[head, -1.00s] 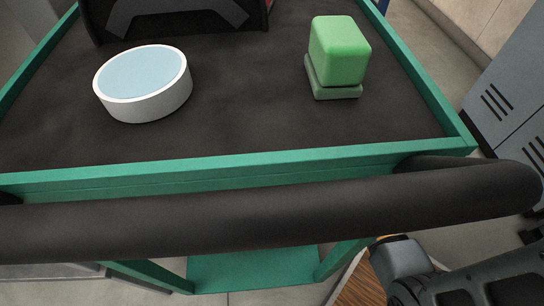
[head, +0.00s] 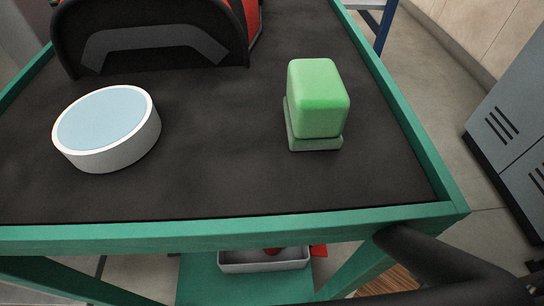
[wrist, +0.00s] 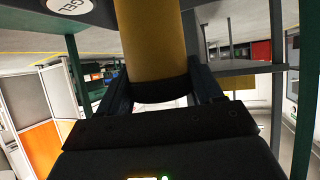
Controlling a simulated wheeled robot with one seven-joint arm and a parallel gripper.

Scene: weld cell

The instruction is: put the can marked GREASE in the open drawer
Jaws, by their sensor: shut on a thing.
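In the wrist view my gripper (wrist: 161,92) is shut on a mustard-yellow cylinder (wrist: 149,45) with a dark end. No lettering shows on the part of it in view, so I cannot tell whether it is the can marked GREASE. The fingers lie on either side of it near its dark end. The gripper does not show in the head view. I see no open drawer for certain in either view.
The green-framed cart (head: 230,228) carries a white round tub (head: 106,150), a green block-shaped thing (head: 318,105) and a black-and-red case (head: 160,45). A grey tray (head: 264,264) sits below. Grey lockers (head: 508,120) stand right.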

